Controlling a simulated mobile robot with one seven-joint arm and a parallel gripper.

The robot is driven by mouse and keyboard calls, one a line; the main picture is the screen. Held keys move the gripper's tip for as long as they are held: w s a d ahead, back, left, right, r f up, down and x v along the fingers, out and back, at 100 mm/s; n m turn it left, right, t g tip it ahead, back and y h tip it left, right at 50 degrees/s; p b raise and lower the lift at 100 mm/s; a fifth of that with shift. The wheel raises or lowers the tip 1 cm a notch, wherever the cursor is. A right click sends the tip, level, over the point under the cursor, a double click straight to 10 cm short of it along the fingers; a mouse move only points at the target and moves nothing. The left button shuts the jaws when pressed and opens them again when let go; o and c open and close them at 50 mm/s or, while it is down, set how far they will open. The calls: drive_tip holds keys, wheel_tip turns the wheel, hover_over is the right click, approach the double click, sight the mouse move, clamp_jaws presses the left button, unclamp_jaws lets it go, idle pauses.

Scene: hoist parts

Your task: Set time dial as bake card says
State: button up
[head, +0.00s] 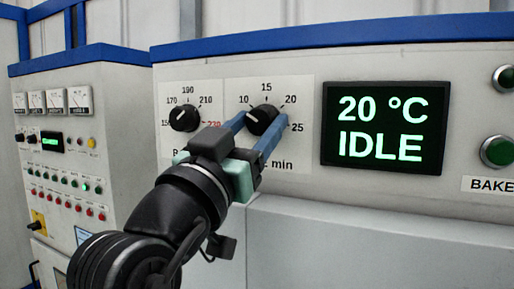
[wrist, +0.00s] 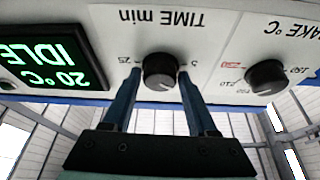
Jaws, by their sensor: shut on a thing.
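The time dial (head: 262,119) is a round black knob on the oven's white panel, with 10, 15, 20 and 25 readable around it. In the wrist view the time dial (wrist: 160,70) appears upside down under "TIME min". My gripper (head: 259,124) has its two blue fingers on opposite sides of the knob, shut on it; the wrist view shows the fingers (wrist: 159,75) flanking it too. The dial's exact pointer setting is hard to read. No bake card can be made out in either view.
The bake temperature dial (head: 184,118) is just left of the time dial. The display (head: 385,129) to the right reads 20 °C IDLE. A green button (head: 497,151) sits above a BAKE label at the far right. A cabinet with gauges (head: 67,101) stands at the left.

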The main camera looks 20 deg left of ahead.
drive_tip(key=shift+f+m+h+b, duration=0.1)
drive_tip(key=shift+m+h+b, duration=0.5)
drive_tip(key=shift+m, duration=0.6)
drive_tip(key=o, duration=1.3)
drive_tip(key=shift+c, duration=0.2)
drive_tip(key=b+v, duration=0.4)
drive_tip(key=v, duration=0.9)
drive_tip(key=shift+r+b, duration=0.3)
drive_tip(key=shift+b, duration=0.05)
drive_tip(key=shift+a, duration=0.1)
